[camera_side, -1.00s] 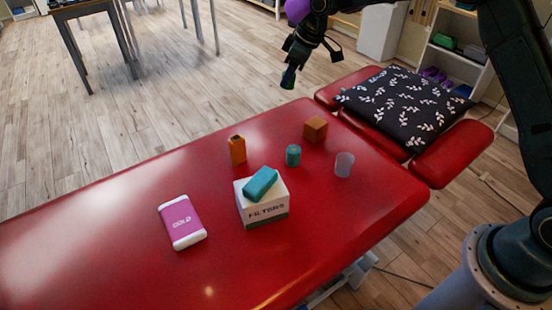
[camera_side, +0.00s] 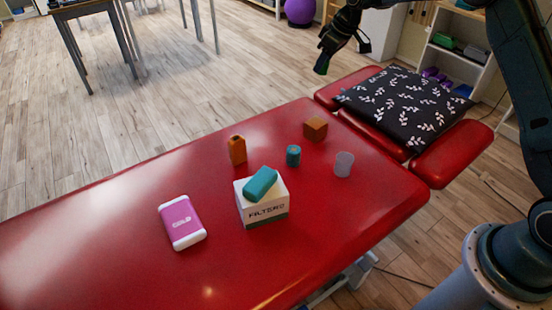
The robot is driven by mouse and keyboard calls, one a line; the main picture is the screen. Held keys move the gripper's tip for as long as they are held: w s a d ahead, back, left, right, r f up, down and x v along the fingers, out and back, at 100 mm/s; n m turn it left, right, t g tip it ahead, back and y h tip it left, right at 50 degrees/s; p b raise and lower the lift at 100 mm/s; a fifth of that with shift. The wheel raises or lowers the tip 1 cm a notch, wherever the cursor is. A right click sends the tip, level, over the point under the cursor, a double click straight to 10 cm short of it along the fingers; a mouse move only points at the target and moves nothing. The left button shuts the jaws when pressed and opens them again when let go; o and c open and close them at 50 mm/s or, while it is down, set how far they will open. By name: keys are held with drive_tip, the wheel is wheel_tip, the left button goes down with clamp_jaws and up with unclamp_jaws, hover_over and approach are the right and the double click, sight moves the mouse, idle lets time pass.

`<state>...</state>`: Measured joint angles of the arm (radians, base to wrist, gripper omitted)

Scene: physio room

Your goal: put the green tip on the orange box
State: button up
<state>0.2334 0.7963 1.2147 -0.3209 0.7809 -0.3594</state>
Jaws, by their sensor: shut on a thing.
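My gripper (camera_side: 323,60) is up beyond the far edge of the red table, at the top middle. It is shut on a small dark green piece (camera_side: 321,67), which seems to be the green tip; the fingers hide most of it. An orange-brown cube-like box (camera_side: 315,129) sits on the table, below and slightly left of the gripper in the picture. A taller orange container (camera_side: 237,150) with a dark top stands upright further left. The gripper is apart from both.
A teal cylinder (camera_side: 293,156) and a translucent cup (camera_side: 343,165) stand near the cube. A white filter box (camera_side: 262,209) carries a teal block (camera_side: 260,184). A pink and white pack (camera_side: 182,223) lies left. A patterned cushion (camera_side: 404,108) lies right. The red table's (camera_side: 110,240) left part is clear.

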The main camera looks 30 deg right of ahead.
wheel_tip(320, 180, down, 14)
drive_tip(key=shift+r, duration=0.1)
idle(0.4)
drive_tip(key=shift+f, duration=2.15)
drive_tip(key=shift+f, duration=0.1)
drive_tip(key=o, duration=0.9)
drive_tip(key=shift+o, duration=0.2)
drive_tip(key=v, duration=1.2)
drive_tip(key=shift+s, duration=0.1)
